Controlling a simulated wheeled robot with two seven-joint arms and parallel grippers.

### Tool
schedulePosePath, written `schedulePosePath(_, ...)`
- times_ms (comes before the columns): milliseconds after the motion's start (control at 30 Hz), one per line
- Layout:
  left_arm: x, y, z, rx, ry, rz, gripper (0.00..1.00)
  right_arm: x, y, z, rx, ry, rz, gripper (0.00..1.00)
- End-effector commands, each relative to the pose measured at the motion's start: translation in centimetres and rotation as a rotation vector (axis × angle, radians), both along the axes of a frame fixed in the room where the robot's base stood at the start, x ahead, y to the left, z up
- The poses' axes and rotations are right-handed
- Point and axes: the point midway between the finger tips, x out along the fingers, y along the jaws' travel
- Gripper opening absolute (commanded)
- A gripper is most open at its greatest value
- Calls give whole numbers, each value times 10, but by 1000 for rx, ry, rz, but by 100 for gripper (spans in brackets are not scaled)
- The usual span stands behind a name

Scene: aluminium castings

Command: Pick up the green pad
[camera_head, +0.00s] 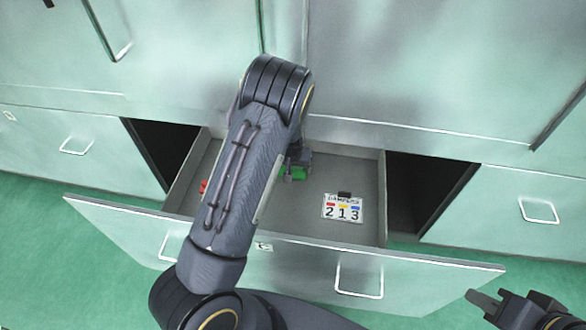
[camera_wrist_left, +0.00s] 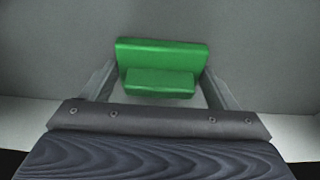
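The green pad (camera_head: 295,173) is inside the open drawer, partly hidden by my left arm. In the left wrist view the green pad (camera_wrist_left: 160,68) shows as a stepped green block between the two fingers. My left gripper (camera_wrist_left: 160,85) is open, with one finger close to each side of the pad. Whether the fingers touch it is not clear. In the head view my left gripper (camera_head: 298,160) is mostly hidden by its own arm. My right gripper (camera_head: 515,302) is at the lower right, open and empty, outside the drawer.
The pulled-out drawer (camera_head: 375,200) has a grey inside and a pale green front. A card with 2, 1, 3 (camera_head: 342,208) lies right of the pad, a small black item (camera_head: 344,194) at its top edge. A red item (camera_head: 203,186) shows at the left. Closed cabinet fronts surround the drawer.

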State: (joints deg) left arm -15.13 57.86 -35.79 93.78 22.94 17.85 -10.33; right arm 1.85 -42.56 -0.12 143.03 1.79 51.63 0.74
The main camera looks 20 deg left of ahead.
Motion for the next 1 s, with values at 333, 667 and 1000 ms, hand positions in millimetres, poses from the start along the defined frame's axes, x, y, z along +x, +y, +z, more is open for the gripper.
schedulePosePath(333, -1, 0, 1, 0, -1, 0, 58, 0, 0, 0, 0, 0, 0, 25)
schedulePosePath(667, -7, -2, 32, 0, -3, -1, 58, 0, 0, 3, 0, 0, 0, 25)
schedulePosePath(1000, -23, -7, 71, -2, 3, 0, 58, 0, 0, 5, 0, 0, 0, 25)
